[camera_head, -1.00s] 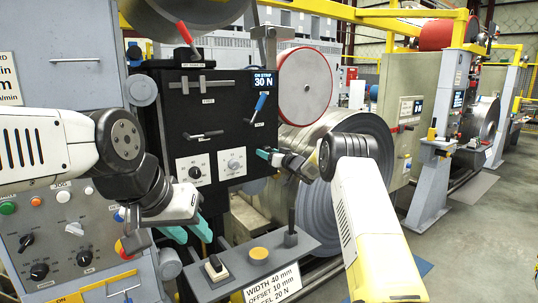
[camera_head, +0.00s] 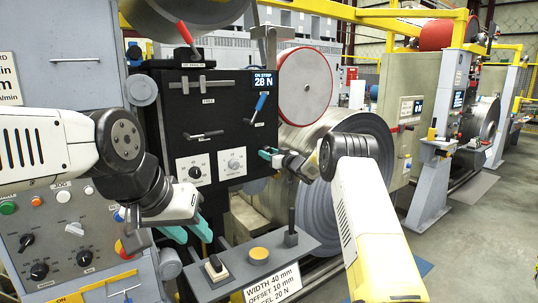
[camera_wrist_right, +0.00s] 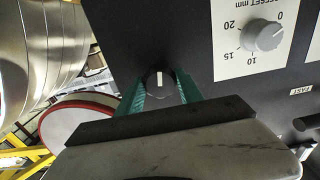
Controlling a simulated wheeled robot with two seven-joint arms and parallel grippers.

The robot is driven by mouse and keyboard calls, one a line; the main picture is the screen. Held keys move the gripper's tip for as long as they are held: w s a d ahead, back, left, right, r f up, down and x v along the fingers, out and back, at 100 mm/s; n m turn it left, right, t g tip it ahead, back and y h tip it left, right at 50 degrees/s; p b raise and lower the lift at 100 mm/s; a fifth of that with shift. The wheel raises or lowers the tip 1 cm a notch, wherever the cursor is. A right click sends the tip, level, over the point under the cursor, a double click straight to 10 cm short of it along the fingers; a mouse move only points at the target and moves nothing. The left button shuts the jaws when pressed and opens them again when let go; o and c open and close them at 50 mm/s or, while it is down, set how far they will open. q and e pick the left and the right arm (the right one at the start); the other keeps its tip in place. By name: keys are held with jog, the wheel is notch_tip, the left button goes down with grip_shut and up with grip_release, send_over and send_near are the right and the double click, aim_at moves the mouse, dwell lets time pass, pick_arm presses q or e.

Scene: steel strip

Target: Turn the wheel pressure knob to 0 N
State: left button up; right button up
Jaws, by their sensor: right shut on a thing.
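A black round knob (camera_wrist_right: 160,84) with a white pointer line sits between the teal fingers of my right gripper (camera_wrist_right: 160,92), which is shut on it. In the head view my right gripper (camera_head: 266,153) reaches the right edge of the black panel (camera_head: 215,118), and its fingers hide the knob. My left gripper (camera_head: 189,231) is open and empty, below the panel and beside the grey control cabinet.
A grey offset knob (camera_wrist_right: 268,35) is close by on a white scale plate; a black knob (camera_head: 195,172) sits left of it. Levers project from the panel. A grey shelf (camera_head: 232,275) with a black lever and yellow button lies below. A large steel coil (camera_head: 325,215) stands behind.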

jog(key=m, duration=3.3)
jog(key=shift+f+m, duration=0.1)
jog(key=shift+m, duration=0.3)
dwell(0.3)
dwell(0.3)
jog(key=o, duration=1.4)
